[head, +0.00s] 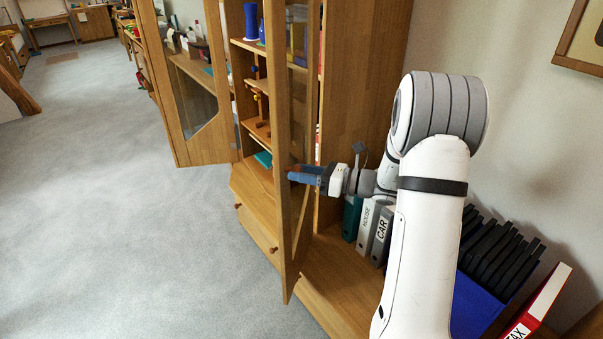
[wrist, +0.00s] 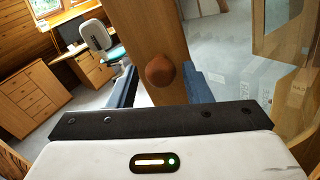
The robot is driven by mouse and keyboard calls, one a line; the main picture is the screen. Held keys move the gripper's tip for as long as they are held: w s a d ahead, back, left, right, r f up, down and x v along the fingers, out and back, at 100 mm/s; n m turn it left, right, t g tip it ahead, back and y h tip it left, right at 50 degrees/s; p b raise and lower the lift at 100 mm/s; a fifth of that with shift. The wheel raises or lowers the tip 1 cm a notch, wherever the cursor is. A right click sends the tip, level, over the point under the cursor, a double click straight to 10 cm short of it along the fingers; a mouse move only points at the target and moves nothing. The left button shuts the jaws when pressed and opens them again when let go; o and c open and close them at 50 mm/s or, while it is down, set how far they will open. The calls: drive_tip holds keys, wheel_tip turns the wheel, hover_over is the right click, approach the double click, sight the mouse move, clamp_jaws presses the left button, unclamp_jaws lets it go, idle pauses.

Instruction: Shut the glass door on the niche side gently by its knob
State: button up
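The niche-side glass door (head: 274,90) stands open, its wooden frame jutting out from the cabinet in the head view. Its round brown knob (wrist: 160,70) sits on the wooden door frame (wrist: 158,28) in the wrist view. My gripper (head: 300,174) is at the door's edge, about halfway up, with its blue fingers pointing left. In the wrist view a finger shows on each side of the knob, with a visible gap on both sides. The gripper looks open and not closed on the knob.
The other glass door (head: 200,95) also stands open, farther left. Binders (head: 366,230) stand in the niche below my arm. A blue box of dark folders (head: 490,275) and a red binder (head: 536,305) are at right. Grey carpet (head: 120,200) at left is clear.

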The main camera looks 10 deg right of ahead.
clamp_jaws()
drive_tip(key=shift+w+a, duration=0.1)
idle(0.3)
